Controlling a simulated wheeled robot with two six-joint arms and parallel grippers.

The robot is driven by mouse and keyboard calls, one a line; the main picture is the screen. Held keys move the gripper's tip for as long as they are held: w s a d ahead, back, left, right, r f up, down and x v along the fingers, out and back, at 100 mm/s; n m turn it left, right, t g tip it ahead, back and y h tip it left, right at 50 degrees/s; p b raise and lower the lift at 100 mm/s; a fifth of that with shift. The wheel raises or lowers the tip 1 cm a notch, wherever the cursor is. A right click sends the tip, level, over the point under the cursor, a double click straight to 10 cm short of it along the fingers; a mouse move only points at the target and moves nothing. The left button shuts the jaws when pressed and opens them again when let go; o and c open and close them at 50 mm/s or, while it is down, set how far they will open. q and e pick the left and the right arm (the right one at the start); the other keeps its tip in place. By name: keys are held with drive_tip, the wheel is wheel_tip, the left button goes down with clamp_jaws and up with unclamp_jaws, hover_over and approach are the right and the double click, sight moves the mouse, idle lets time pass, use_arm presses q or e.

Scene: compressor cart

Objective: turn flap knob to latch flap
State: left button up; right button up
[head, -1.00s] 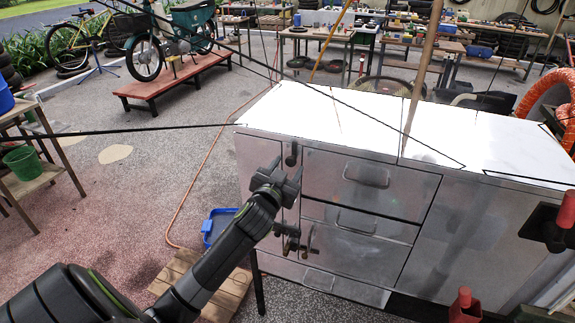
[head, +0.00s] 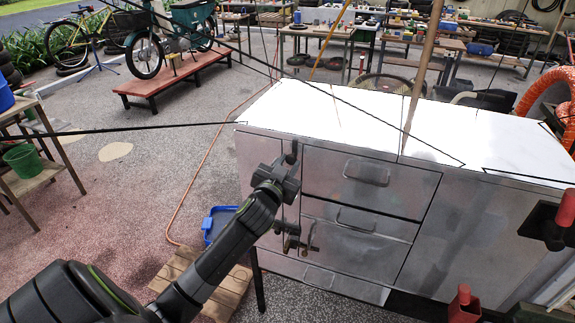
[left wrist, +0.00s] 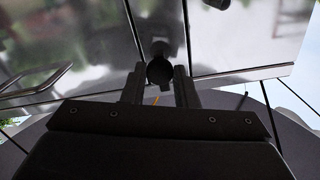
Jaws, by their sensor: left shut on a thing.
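The metal cart (head: 372,108) has a white, brightly lit top and a grey front with drawers and narrow panels. The dark flap knob (left wrist: 160,72) is on the front near a panel seam and shows in the left wrist view between my two fingers. My left gripper (head: 287,168) is at the upper left of the cart front, shut on the knob. In the head view the gripper hides most of the knob. I cannot tell the knob's exact turn or whether the flap is latched. My right gripper is not in view.
More dark handles (head: 310,240) stick out lower on the cart front. Drawer handles (head: 367,172) lie to the right. A blue tray (head: 209,226) and a wooden pallet (head: 232,290) are on the ground at left. A red-handled black fitting (head: 545,224) stands at right.

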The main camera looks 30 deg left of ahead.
use_arm(q)
drive_tip(key=m+p, duration=0.2)
drive_tip(key=m, duration=0.1)
drive_tip(key=shift+r+m, duration=0.1)
drive_tip(key=shift+m, duration=0.3)
drive_tip(key=m+p, duration=0.3)
drive_tip(key=m, duration=0.2)
drive_tip(key=shift+m, duration=0.3)
drive_tip(key=m+p, duration=0.2)
drive_tip(key=m, duration=0.3)
drive_tip(key=shift+p, duration=0.4)
drive_tip(key=shift+m+p, duration=0.6)
drive_tip(key=shift+m, duration=1)
drive_tip(key=o, duration=1)
drive_tip(key=shift+s, duration=0.1)
drive_tip(key=b+v, duration=0.2)
drive_tip(key=v, duration=1.5)
drive_tip(key=shift+s+d, duration=0.1)
drive_tip(key=shift+d, duration=0.05)
